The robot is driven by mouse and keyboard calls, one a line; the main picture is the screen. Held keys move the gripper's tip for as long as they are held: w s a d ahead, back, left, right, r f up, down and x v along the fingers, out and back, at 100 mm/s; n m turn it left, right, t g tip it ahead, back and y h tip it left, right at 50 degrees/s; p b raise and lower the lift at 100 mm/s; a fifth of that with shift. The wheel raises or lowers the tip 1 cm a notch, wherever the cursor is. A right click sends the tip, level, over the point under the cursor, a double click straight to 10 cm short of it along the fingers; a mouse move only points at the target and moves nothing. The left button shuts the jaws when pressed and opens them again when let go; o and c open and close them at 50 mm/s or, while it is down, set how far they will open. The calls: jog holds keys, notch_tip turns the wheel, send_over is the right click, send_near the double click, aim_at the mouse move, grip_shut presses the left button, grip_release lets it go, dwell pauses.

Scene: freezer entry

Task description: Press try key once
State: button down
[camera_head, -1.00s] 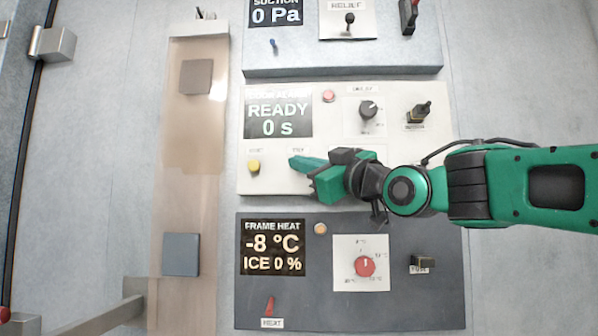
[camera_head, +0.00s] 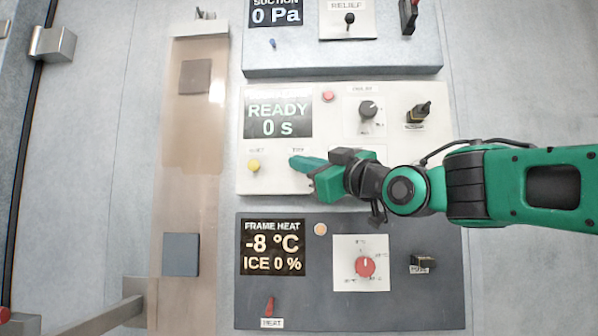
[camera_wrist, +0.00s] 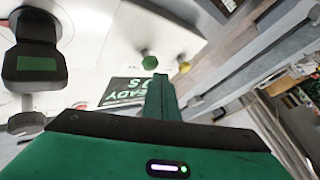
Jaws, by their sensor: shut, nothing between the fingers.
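The TRY label (camera_head: 298,150) is on the white middle panel (camera_head: 285,185), right of the yellow key (camera_head: 253,166). In the head view my gripper (camera_head: 293,162) is shut and empty, its green fingertips just below that label, covering the spot where a key would be. In the wrist view a green key (camera_wrist: 149,62) shows just beyond the tips of my gripper (camera_wrist: 158,78), beside the yellow key (camera_wrist: 184,67). I cannot tell whether the tips touch the green key. The display (camera_head: 277,111) reads READY, 0 s.
A red button (camera_head: 328,96), a black knob (camera_head: 368,108) and a toggle switch (camera_head: 418,113) sit on the same panel. The suction panel (camera_head: 340,62) is above; the dark frame heat panel (camera_head: 340,310) is below. A door handle bar (camera_head: 105,315) is at lower left.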

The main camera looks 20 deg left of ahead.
jog(key=shift+w+a, duration=0.2)
jog(key=shift+w, duration=0.5)
dwell(0.9)
jog(key=shift+s, duration=0.15)
jog(key=shift+s+d, duration=0.25)
jog(key=shift+s, duration=0.45)
jog(key=shift+s+d, duration=0.2)
jog(key=shift+s, duration=0.6)
jog(key=shift+s+d, duration=0.15)
jog(key=shift+s, duration=0.7)
jog(key=shift+s+d, duration=0.2)
jog(key=shift+s, duration=0.6)
jog(key=shift+s, duration=0.1)
